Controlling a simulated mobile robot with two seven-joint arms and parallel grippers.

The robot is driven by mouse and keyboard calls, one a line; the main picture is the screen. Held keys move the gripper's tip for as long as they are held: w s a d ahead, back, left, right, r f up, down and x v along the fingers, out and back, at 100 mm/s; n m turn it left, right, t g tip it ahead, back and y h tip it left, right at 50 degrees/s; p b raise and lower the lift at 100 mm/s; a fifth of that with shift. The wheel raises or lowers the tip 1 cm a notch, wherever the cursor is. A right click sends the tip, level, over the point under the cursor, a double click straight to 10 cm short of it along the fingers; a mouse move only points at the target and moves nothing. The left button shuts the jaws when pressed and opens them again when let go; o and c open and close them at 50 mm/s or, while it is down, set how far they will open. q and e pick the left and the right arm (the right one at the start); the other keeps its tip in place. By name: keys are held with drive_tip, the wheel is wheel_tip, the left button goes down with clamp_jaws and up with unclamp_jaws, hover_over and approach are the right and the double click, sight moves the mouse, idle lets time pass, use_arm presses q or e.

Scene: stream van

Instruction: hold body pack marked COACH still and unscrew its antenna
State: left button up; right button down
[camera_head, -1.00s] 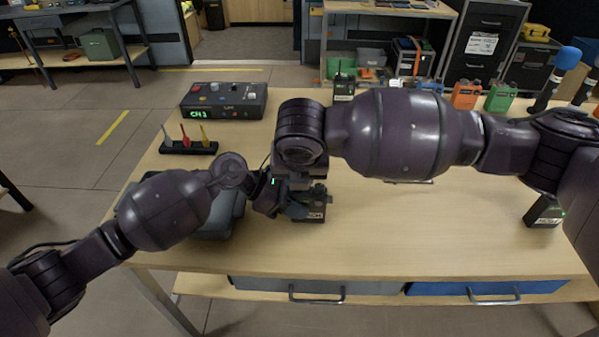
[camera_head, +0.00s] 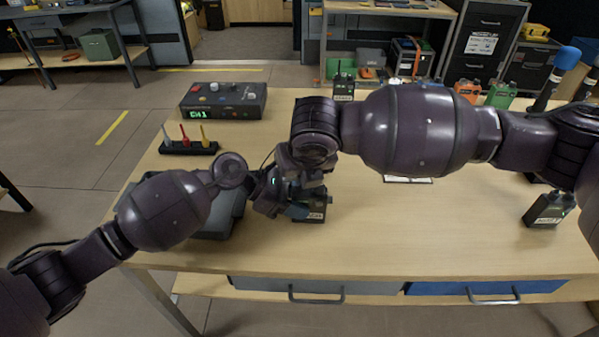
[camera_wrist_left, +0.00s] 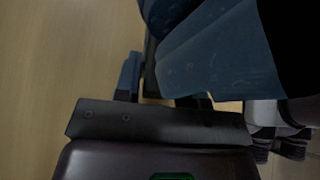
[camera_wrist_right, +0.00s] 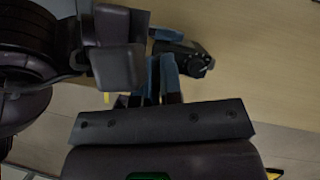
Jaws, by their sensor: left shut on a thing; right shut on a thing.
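The body pack (camera_head: 311,214) is a small dark box with a pale label, too small to read, on the table below my grippers in the head view. My left gripper (camera_head: 285,192) is shut on the pack from the left; the hold itself is largely hidden. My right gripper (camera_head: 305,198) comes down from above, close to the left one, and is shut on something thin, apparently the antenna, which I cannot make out. In the right wrist view, the blue fingertips (camera_wrist_right: 162,78) are close together beside a black part with a round knob (camera_wrist_right: 197,62).
A dark grey case (camera_head: 218,218) lies under my left forearm. A control box (camera_head: 222,101) and a rack with coloured sticks (camera_head: 188,147) stand at back left. Another dark pack (camera_head: 548,209) stands at right; one (camera_head: 343,88) stands behind. The front middle of the table is clear.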

use_arm(q)
drive_tip(key=shift+s+f, duration=0.1)
use_arm(e)
drive_tip(key=shift+w+r+n, duration=0.15)
drive_tip(key=shift+n, duration=0.15)
drive_tip(key=shift+n+g+y, duration=0.4)
drive_tip(key=shift+n+y, duration=0.4)
drive_tip(key=shift+n, duration=1.1)
drive_tip(key=shift+n, duration=0.5)
drive_tip(key=shift+r, duration=0.85)
drive_tip(key=shift+r, duration=0.2)
